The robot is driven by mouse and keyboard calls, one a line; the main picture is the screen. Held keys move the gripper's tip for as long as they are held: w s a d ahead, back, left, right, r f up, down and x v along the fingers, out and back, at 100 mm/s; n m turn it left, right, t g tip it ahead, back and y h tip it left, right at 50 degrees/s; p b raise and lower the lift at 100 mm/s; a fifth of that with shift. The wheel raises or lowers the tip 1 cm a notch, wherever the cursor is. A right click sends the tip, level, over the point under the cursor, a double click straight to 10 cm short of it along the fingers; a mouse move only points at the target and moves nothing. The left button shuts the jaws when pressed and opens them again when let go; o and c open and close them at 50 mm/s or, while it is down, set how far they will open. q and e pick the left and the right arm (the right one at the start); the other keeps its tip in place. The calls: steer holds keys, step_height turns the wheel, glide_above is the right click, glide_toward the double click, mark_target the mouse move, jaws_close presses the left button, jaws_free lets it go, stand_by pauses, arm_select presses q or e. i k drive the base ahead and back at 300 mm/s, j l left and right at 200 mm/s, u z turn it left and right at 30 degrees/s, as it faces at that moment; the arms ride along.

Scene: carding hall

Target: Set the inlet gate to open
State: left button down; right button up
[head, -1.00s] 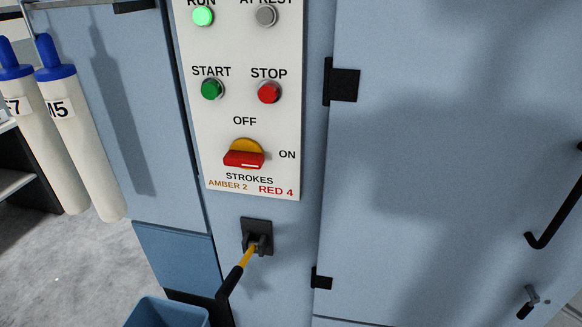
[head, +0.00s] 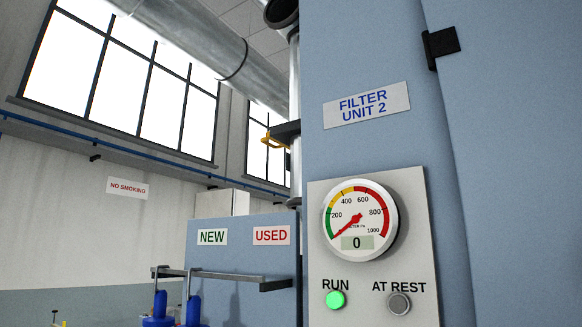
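A black flat plate (head: 287,131) with a yellow handle (head: 268,141) sits across the vertical duct (head: 295,80) beside the filter unit, in the upper middle of the head view. It looks like the inlet gate, but no label on it is readable. The handle sticks out to the left. I cannot tell its setting. The panel gauge (head: 361,222) reads 0, its needle at the low end. The RUN lamp (head: 335,300) is lit green and the AT REST lamp (head: 399,303) is unlit. Neither of my grippers is in view.
The blue cabinet labelled FILTER UNIT 2 (head: 366,104) fills the right side. A rail (head: 225,277) below the NEW (head: 212,237) and USED (head: 271,235) signs holds blue-topped things. A large silver duct (head: 195,40) crosses the upper left.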

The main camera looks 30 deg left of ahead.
mark_target(275, 142)
steer(key=j+z, duration=0.15)
steer(key=j, duration=0.8)
steer(key=j+z, duration=0.15)
steer(key=j, duration=0.85)
steer(key=j+z, duration=0.2)
steer(key=j, duration=0.75)
steer(key=k+j+z, duration=0.15)
steer(key=j, duration=0.8)
steer(key=k+l, duration=0.1)
steer(key=l, duration=1.35)
